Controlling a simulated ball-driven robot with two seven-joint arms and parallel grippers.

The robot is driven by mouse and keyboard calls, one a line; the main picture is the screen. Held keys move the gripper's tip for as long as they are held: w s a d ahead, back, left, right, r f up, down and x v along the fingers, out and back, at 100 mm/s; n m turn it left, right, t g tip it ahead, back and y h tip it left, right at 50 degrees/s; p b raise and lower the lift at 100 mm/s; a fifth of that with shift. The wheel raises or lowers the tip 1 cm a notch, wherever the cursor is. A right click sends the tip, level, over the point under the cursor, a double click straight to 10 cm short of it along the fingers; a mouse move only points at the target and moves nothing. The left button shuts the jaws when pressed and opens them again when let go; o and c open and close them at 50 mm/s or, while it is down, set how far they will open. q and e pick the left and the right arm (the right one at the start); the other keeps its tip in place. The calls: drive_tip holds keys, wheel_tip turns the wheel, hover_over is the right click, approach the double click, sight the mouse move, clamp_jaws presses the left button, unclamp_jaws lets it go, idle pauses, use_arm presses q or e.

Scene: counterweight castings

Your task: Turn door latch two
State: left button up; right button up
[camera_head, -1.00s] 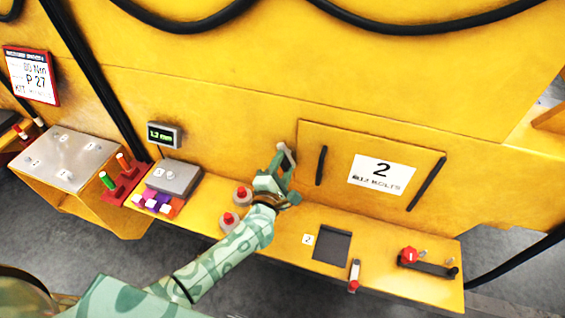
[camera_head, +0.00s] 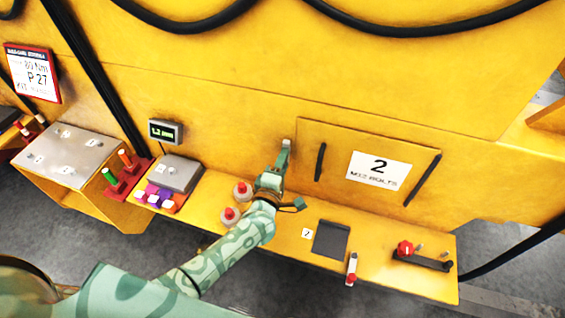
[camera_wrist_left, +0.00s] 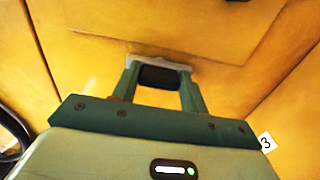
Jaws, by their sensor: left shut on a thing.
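Door two (camera_head: 340,140) is a yellow panel with a white label (camera_head: 377,170) reading 2 and two black bar handles; it looks closed. Its small grey latch (camera_head: 287,142) is at the panel's upper left edge, mostly hidden by my fingers. My left gripper (camera_head: 283,156) is shut on the latch. In the left wrist view, both green fingertips (camera_wrist_left: 158,72) meet the pale grey latch bar (camera_wrist_left: 175,64), which lies roughly across the picture. My right gripper is not in view.
A ledge (camera_head: 290,238) below the door carries red-topped knobs (camera_head: 229,215), a dark square recess (camera_head: 331,239), a small red-tipped lever (camera_head: 351,268) and a red knob (camera_head: 404,248). A small display (camera_head: 165,132) is on the wall at left.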

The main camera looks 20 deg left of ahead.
use_arm(q)
drive_tip(key=shift+f, duration=0.1)
drive_tip(key=o, duration=1)
drive_tip(key=shift+s, duration=0.1)
drive_tip(key=s, duration=1.6)
drive_tip(key=shift+s+a, duration=0.1)
drive_tip(key=shift+a, duration=0.15)
